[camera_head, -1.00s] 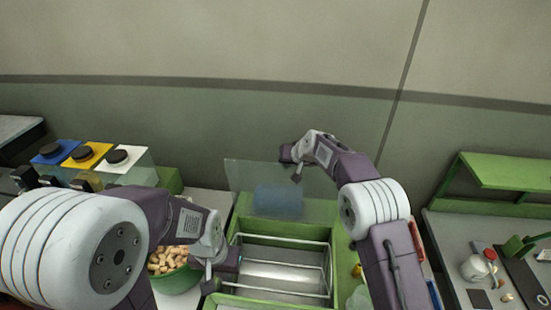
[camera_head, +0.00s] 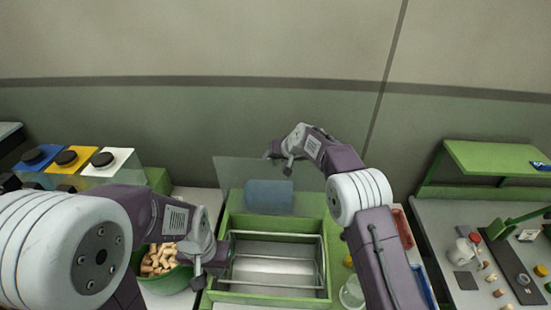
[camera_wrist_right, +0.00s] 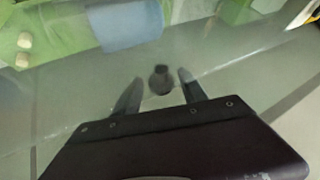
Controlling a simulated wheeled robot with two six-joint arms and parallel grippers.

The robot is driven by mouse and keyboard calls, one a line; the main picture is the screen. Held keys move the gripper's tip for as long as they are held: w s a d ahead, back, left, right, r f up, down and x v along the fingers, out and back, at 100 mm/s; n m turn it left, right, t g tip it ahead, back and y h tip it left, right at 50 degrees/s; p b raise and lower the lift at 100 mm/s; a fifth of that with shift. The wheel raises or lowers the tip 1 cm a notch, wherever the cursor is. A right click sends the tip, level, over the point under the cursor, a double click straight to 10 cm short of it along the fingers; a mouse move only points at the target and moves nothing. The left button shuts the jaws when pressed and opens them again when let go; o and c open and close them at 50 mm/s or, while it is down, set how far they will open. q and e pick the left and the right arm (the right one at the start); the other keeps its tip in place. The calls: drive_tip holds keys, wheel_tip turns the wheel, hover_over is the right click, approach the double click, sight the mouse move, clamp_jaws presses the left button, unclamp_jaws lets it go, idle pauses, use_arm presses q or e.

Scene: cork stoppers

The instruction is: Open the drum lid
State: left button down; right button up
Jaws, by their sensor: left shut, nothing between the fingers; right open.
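The drum lid (camera_head: 228,178) is a clear panel standing raised at the back of the green drum housing (camera_head: 250,297). The housing is open at the top, with a metal frame and a grey trough inside. My right gripper (camera_head: 272,153) is at the lid's upper edge. In the right wrist view, its fingers (camera_wrist_right: 161,80) are open, with a dark round knob (camera_wrist_right: 161,79) on the clear panel between their tips. I cannot tell whether they touch it. My left gripper (camera_head: 203,280) is shut and empty at the housing's left edge.
A green bowl of corks (camera_head: 162,264) stands left of the housing, partly behind my left arm. A blue cylinder (camera_head: 269,195) shows through the lid. A clear jar (camera_head: 352,292) stands to the right. A workbench (camera_head: 440,262) with small parts is further right.

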drive_tip(key=b+v, duration=0.4)
drive_tip(key=v, duration=0.5)
